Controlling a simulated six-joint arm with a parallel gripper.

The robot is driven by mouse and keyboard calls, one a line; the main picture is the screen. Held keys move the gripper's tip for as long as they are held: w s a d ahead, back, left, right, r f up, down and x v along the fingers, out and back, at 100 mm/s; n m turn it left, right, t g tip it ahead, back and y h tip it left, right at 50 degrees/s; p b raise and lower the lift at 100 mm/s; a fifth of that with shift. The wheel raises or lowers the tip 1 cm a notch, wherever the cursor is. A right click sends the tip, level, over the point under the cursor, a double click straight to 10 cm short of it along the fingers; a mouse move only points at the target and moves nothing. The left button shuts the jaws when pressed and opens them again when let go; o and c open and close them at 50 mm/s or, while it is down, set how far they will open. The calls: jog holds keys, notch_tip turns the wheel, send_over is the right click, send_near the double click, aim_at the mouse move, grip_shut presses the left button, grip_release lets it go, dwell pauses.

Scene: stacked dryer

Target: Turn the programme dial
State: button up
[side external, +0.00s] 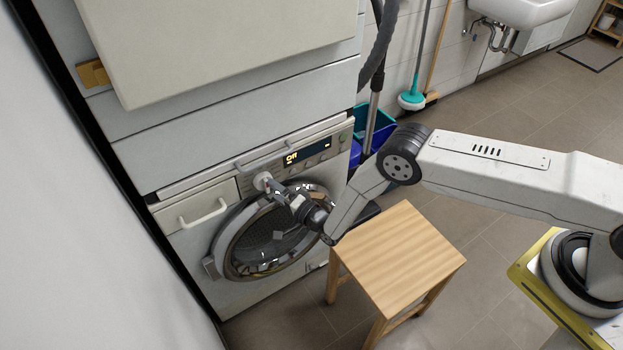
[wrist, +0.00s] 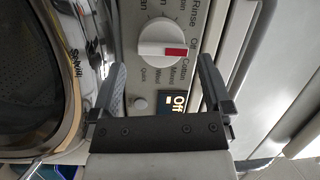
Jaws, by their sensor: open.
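The programme dial (wrist: 150,51) is a round white knob with a raised bar and a red mark at one end. In the wrist view the red mark points right, near the printed labels "Off" and "Cotton". In the side view the dial (side external: 262,180) shows on the dryer's front panel, partly hidden by my gripper. My gripper (wrist: 161,63) is open and empty, with one finger to each side of the dial in the picture. Whether the fingers reach alongside it in depth is unclear. In the side view my gripper (side external: 274,187) is close to the panel.
The lit display (side external: 300,156) reads "Off". The round glass door (side external: 275,240) is below the panel. A small round button (wrist: 140,102) is near one finger. A wooden stool (side external: 398,255) stands under my forearm. Mops and a bucket (side external: 385,120) stand behind, right of the machine.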

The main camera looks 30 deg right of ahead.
jog(key=shift+v, duration=2.3)
jog(key=shift+w+d, duration=0.1)
jog(key=d+r+n+g+h, duration=0.2)
jog(key=d+r+n+g, duration=0.1)
jog(key=d+r, duration=0.4)
jog(key=d+r+n+g+h, duration=0.2)
jog(key=d+r+g, duration=0.15)
jog(key=r, duration=0.65)
jog(key=s+d+r+n+g, duration=0.2)
jog(key=s+d+r, duration=0.1)
jog(key=s, duration=0.5)
jog(key=s+d+r+n+g+h, duration=0.1)
jog(key=s+d+r+n+g, duration=0.1)
jog(key=s, duration=0.6)
jog(key=s+d+r+n+g, duration=0.3)
jog(key=s+d+r+g, duration=0.1)
jog(key=s, duration=0.4)
jog(key=shift+d+h, duration=0.25)
jog(key=shift+h, duration=0.05)
jog(key=shift+r, duration=0.1)
